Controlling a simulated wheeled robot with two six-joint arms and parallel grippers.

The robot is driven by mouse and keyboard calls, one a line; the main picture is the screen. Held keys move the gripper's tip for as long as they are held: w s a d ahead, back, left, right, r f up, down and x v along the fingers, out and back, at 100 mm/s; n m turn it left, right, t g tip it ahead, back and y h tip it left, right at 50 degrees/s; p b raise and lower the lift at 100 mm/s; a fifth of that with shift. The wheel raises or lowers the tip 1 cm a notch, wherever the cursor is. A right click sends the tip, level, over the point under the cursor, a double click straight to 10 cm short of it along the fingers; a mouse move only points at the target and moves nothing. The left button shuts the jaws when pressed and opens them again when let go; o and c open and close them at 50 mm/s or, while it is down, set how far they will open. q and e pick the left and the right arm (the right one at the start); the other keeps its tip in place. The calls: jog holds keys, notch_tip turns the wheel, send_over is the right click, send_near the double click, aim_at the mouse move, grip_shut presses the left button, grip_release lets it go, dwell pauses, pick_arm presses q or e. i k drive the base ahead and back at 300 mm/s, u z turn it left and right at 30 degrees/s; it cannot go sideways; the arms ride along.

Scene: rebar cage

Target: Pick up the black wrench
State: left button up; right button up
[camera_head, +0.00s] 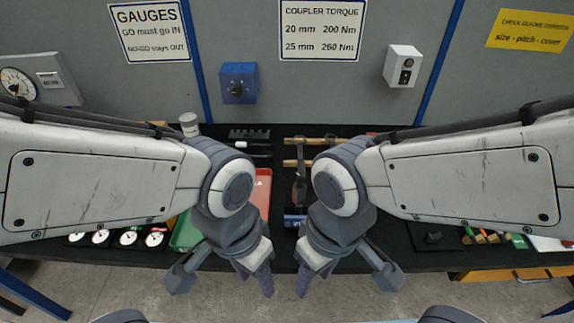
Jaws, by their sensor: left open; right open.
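A dark, long tool (300,186) lies roughly upright in the picture on the black bench mat, between my two arms. It may be the black wrench, but its shape is too small and partly covered to be sure. My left gripper (222,279) is open and empty, in front of the bench's near edge, left of the tool. My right gripper (347,280) is open and empty, in front of the same edge, right of the tool. My forearms hide much of the bench on both sides.
A red tray (262,190) and a green tray (186,236) are partly behind my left arm. Wooden handles (311,140) lie at the back. Dial gauges (129,238) stand at left, small parts (487,237) at right. A blue box (239,84) hangs on the wall.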

aim_at(300, 163)
jog(key=u, duration=0.7)
jog(key=i, duration=0.75)
jog(key=z, duration=0.65)
